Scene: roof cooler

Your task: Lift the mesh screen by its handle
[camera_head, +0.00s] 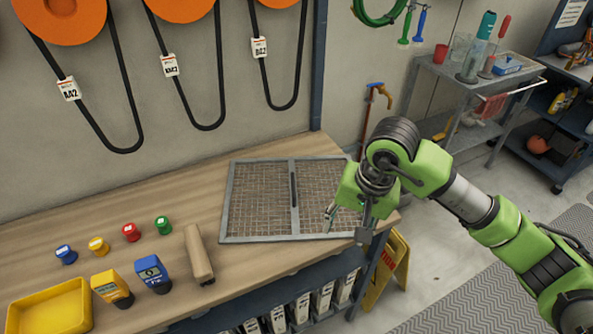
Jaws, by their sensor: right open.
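The mesh screen (258,198) lies flat on the wooden bench near its right end. It has a grey metal frame, brown mesh and a central bar. A dark narrow handle (294,188) sits on that bar. My right gripper (346,225) is open and points down over the right part of the screen, to the right of the handle and apart from it. It hides part of the screen's right side. I cannot tell its exact height above the screen. My left gripper is out of view.
The bench (190,215) also holds a wooden block (198,255), a yellow meter (112,289), a blue meter (152,275), several coloured caps and a yellow tray (50,309). Belts (120,90) hang on the wall behind. A yellow floor sign (388,270) stands beyond the bench's right end.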

